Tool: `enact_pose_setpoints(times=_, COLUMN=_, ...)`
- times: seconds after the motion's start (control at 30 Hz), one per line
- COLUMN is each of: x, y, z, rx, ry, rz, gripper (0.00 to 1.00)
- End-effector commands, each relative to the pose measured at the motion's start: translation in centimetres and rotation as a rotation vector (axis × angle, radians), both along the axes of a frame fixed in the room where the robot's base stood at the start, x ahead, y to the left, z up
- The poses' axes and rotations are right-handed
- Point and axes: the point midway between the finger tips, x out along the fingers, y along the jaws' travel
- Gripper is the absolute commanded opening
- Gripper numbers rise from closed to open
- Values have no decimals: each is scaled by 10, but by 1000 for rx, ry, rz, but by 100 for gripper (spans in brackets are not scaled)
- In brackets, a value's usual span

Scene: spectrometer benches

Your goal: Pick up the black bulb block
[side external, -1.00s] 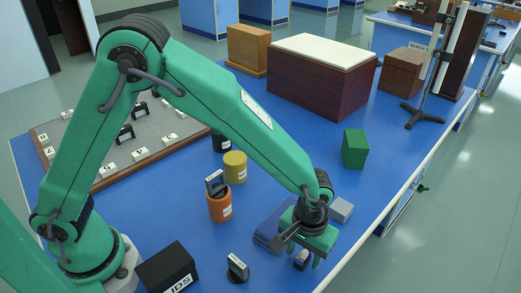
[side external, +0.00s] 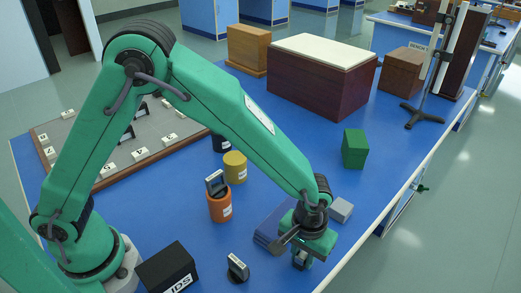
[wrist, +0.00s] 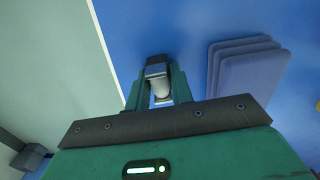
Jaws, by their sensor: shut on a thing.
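The black bulb block (wrist: 157,70), a small dark block with a pale bulb, sits between the two green fingers of my gripper (wrist: 158,88) in the wrist view. The fingers are shut on it from both sides. In the side view my gripper (side external: 301,262) points down near the table's front right edge, and the block is mostly hidden by the fingers. I cannot tell whether the block still touches the table.
Stacked blue pads (side external: 270,233) lie just left of my gripper and a grey block (side external: 341,209) behind it. A dark upright piece (side external: 237,268), an orange cup (side external: 220,207), a black box (side external: 168,268) and a green block (side external: 354,149) stand around. The table edge is close.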

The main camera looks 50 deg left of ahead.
Motion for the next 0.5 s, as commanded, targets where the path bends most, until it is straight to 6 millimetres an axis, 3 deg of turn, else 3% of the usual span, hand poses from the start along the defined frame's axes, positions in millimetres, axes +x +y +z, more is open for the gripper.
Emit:
enact_pose_setpoints(times=0.27, x=0, y=0, z=2, rx=0, ry=0, rz=0, gripper=1)
enact_pose_setpoints(times=0.5, x=1, y=0, z=17, rx=-2, ry=-2, rz=0, gripper=1)
